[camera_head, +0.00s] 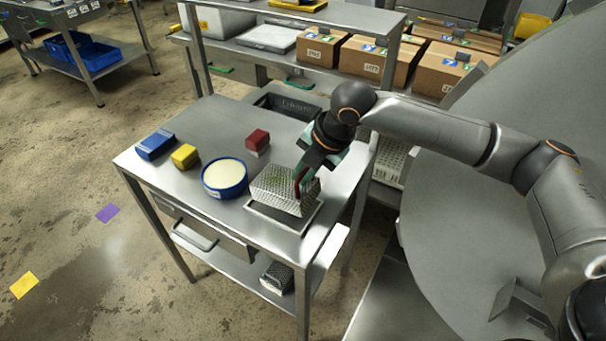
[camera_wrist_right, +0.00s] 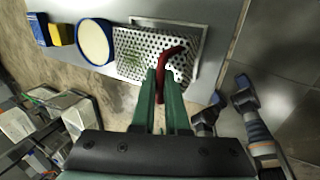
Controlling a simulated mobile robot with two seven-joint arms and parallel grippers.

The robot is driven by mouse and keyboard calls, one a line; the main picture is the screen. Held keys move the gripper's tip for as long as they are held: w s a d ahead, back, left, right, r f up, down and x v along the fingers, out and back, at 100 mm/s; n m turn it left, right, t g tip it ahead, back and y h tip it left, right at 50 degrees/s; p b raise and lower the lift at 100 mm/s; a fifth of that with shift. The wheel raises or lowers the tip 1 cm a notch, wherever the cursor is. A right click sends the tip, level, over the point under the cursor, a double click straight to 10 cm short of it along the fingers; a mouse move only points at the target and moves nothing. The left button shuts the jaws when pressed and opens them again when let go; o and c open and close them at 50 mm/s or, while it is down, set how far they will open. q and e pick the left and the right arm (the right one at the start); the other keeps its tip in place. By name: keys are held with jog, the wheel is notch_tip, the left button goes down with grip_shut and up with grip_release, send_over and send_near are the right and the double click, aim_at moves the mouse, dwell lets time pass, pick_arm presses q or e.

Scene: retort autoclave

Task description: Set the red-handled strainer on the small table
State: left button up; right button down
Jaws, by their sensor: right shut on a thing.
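The strainer (camera_head: 275,188) is a perforated metal basket with a red handle, seen at the right front of the small table (camera_head: 222,142). Green bits show inside it. My right gripper (camera_head: 303,178) reaches down from above and is shut on the red handle (camera_wrist_right: 176,62). In the right wrist view the strainer (camera_wrist_right: 140,52) lies just beyond the green fingers. The basket is over a shallow rimmed tray (camera_head: 262,222); I cannot tell whether it touches it. My left gripper is not in view.
A blue-rimmed round tub (camera_head: 224,178), a red block (camera_head: 257,140), a yellow block (camera_head: 185,156) and a blue block (camera_head: 155,144) stand on the table. A shelf with cardboard boxes (camera_head: 362,57) is behind. A large grey rounded surface (camera_head: 465,175) is at the right.

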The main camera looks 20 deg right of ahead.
aim_at(305, 189)
jog(key=shift+f+b, duration=1.3)
jog(key=shift+b, duration=0.3)
jog(key=shift+f, duration=1.05)
jog(key=shift+f, duration=0.1)
jog(key=shift+s+f, duration=0.1)
jog(key=c, duration=0.8)
grip_release()
jog(key=shift+c, duration=0.2)
jog(key=p+v, duration=0.1)
jog(key=v, duration=1.1)
jog(key=shift+r, duration=0.4)
